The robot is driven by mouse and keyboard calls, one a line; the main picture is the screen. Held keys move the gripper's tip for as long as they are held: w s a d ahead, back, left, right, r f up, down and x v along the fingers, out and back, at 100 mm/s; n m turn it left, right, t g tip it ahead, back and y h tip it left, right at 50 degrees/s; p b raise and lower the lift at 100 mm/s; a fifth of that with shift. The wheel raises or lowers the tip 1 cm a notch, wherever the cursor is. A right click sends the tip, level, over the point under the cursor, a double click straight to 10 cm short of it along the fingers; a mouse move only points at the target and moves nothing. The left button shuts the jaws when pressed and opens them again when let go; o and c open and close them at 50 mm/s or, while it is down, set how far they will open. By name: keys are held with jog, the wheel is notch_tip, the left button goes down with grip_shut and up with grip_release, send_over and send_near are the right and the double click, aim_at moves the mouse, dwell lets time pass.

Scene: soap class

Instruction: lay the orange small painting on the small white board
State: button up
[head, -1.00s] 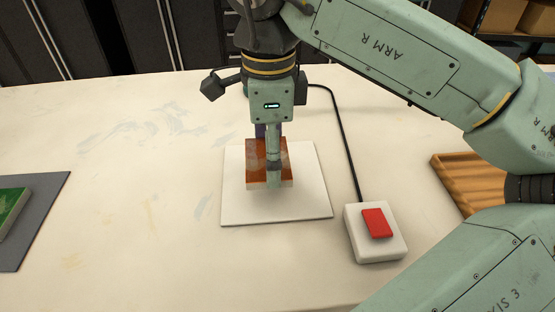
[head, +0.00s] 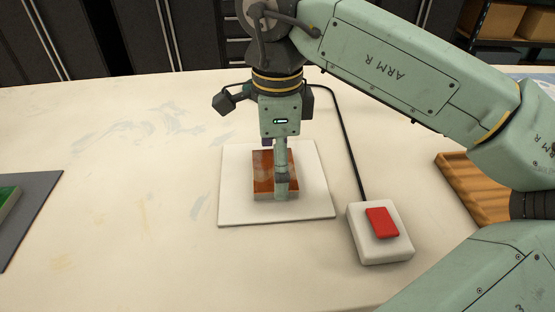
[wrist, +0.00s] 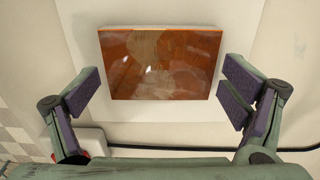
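The orange small painting (head: 265,172) lies flat on the small white board (head: 235,205), near its middle, with white showing around it. In the wrist view the painting (wrist: 160,62) has a glossy orange-brown face and pale edges, and the board (wrist: 245,35) shows beneath it. My gripper (head: 280,188) points down at the painting; one finger hides part of its right side in the head view. In the wrist view my gripper (wrist: 162,95) is open, its purple-padded fingers apart to the left and right of the painting, not touching it.
A white box with a red button (head: 381,223) stands right of the board, its black cable (head: 345,135) running back. A wooden tray (head: 470,185) is at the right. A grey mat (head: 40,205) with a green item (head: 8,200) is at the left. The table between is clear.

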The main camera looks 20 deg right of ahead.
jog(key=shift+o, duration=0.4)
notch_tip(320, 180, up, 12)
jog(key=p, duration=0.9)
jog(key=shift+r, duration=0.2)
